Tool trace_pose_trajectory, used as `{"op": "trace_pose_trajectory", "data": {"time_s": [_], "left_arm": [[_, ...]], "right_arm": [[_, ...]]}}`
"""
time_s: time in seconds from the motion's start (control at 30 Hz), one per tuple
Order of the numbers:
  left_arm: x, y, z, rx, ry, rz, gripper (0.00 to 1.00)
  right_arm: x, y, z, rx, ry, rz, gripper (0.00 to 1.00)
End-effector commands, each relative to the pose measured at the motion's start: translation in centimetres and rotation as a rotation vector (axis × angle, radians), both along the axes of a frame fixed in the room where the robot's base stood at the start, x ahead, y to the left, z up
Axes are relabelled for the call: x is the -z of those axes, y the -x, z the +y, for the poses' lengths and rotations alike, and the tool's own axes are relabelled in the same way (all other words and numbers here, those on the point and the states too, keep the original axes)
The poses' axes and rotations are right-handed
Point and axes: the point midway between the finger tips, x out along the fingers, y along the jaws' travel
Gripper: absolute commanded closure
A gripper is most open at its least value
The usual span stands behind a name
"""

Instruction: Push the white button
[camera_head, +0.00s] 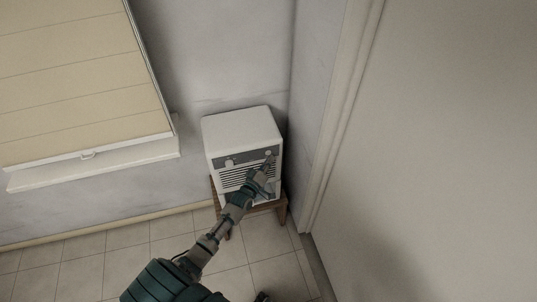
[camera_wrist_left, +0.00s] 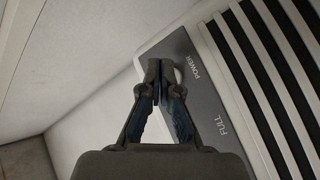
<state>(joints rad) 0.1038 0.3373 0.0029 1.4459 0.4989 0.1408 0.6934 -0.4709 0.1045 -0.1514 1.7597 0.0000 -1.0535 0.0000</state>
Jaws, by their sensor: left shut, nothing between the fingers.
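A white box-shaped appliance (camera_head: 240,130) has a dark grey control panel (camera_head: 245,159) above a slatted grille. The panel carries a pale round control on its left (camera_head: 229,163) and another pale spot at its right end, by my gripper. My left gripper (camera_head: 270,159) is at that right end with its fingers shut and empty. In the left wrist view, the closed fingertips (camera_wrist_left: 160,68) are in front of the white button (camera_wrist_left: 179,75), beside the "POWER" lettering. The fingers partly hide the button, and I cannot tell whether they touch it. My right gripper is not in view.
The appliance stands on a small wooden stool (camera_head: 284,211) in a corner. A wall and a large pale door-like panel (camera_head: 430,150) are close on the right. A window with a beige blind (camera_head: 75,75) and a sill is at left. Tiled floor (camera_head: 80,265) is clear.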

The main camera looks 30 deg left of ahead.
Motion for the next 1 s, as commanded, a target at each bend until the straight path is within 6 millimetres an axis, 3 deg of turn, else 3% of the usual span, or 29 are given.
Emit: {"op": "trace_pose_trajectory", "data": {"time_s": [1.0], "left_arm": [[-0.37, -0.24, 0.28, 0.0, 0.0, 0.0, 1.0]], "right_arm": [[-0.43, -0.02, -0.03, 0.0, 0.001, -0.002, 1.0]]}}
